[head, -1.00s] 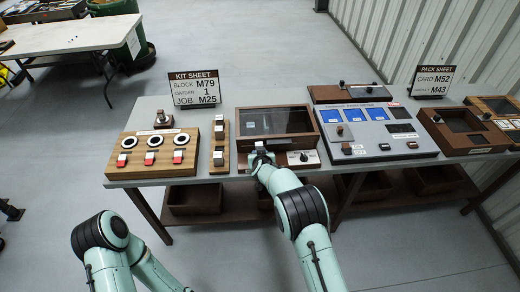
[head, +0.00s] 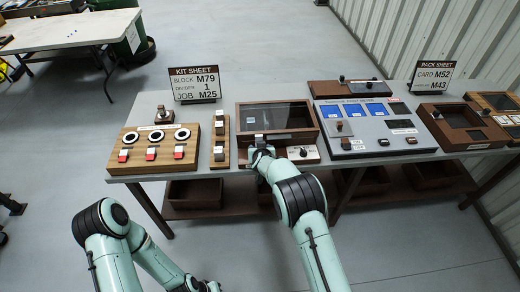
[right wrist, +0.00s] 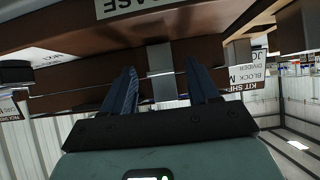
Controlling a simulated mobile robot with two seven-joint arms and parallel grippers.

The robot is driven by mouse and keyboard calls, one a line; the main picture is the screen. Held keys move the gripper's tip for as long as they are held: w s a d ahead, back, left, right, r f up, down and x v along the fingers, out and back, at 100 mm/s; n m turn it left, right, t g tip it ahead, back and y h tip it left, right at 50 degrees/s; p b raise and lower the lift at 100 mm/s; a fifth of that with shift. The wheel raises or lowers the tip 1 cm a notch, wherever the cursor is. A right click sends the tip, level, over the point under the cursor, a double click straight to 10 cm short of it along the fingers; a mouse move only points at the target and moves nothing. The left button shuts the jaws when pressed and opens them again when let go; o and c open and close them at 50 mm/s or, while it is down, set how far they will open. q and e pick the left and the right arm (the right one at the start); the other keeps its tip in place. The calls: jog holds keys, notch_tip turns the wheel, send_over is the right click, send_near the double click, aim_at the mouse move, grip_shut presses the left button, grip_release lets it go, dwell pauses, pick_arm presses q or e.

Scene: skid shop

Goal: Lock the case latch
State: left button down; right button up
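The case (head: 300,137) is a brown box with a dark glass lid, near the middle of the bench, and its lid looks down. A silver latch (head: 259,140) sits on its front edge, left of the white knob panel. In the right wrist view the grey latch (right wrist: 161,70) stands between my spread fingertips, with gaps on both sides. My right gripper (right wrist: 163,75) is open at the case front; it also shows in the head view (head: 261,152). My left gripper (head: 206,287) is only partly seen at the bottom edge, too cropped to read its fingers.
A wooden board with rings and red blocks (head: 115,160) and a narrow wooden strip (head: 219,165) lie left of the case. A grey console (head: 375,150) stands close on its right. Brown bins (head: 195,194) sit on the lower shelf. The floor in front is clear.

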jog(key=shift+s, duration=0.1)
jog(key=shift+s+r, duration=0.15)
jog(key=shift+s, duration=0.05)
pick_arm(q)
jog(key=shift+s+f+b, duration=0.85)
jog(key=shift+s+f, duration=0.35)
jog(key=shift+s, duration=0.15)
pick_arm(e)
jog(key=v, duration=1.2)
jog(key=shift+s+r, duration=0.3)
